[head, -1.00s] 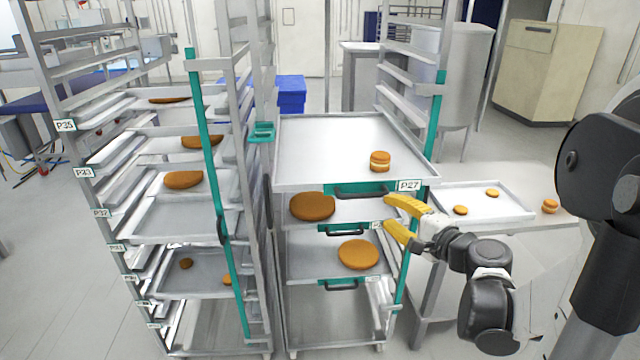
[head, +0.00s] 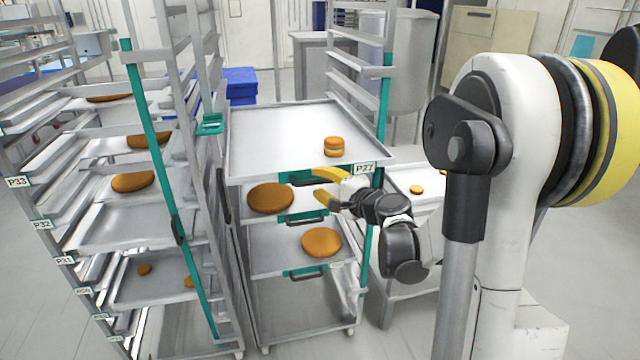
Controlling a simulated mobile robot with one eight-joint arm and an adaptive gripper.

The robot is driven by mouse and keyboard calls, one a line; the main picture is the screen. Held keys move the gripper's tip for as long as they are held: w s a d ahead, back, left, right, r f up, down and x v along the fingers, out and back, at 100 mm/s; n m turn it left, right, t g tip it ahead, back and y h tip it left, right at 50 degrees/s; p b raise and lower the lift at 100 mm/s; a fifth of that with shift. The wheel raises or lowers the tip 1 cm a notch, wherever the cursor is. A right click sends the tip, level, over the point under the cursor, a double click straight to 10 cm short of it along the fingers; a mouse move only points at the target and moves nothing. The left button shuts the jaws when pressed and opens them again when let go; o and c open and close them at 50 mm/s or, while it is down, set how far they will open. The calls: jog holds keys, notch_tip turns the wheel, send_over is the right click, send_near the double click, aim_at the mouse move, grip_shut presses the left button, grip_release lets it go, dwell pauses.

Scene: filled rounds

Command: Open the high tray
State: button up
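The high tray (head: 265,130) is the top one in the middle rack, labelled P27. It is level, with a small stacked bun on it, and has a green front with a dark handle (head: 298,181). My gripper (head: 315,182) is in front of the tray's right half, with its yellow fingers apart and pointing left. The upper finger overlaps the right end of the handle in the picture; I cannot tell whether it touches. The lower finger is below the handle, over the tray beneath. Nothing shows held in the fingers.
Two lower trays hold a large bun (head: 270,197) and another bun (head: 321,241). A second rack with a green upright (head: 152,140) stands close on the left. A side table with a small tray (head: 400,178) is on the right, behind my arm.

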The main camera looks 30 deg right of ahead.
grip_shut()
jog(key=shift+s, duration=0.1)
jog(key=s+a, duration=0.2)
jog(key=s, duration=0.7)
jog(key=shift+a, duration=0.35)
jog(key=shift+s, duration=0.1)
grip_release()
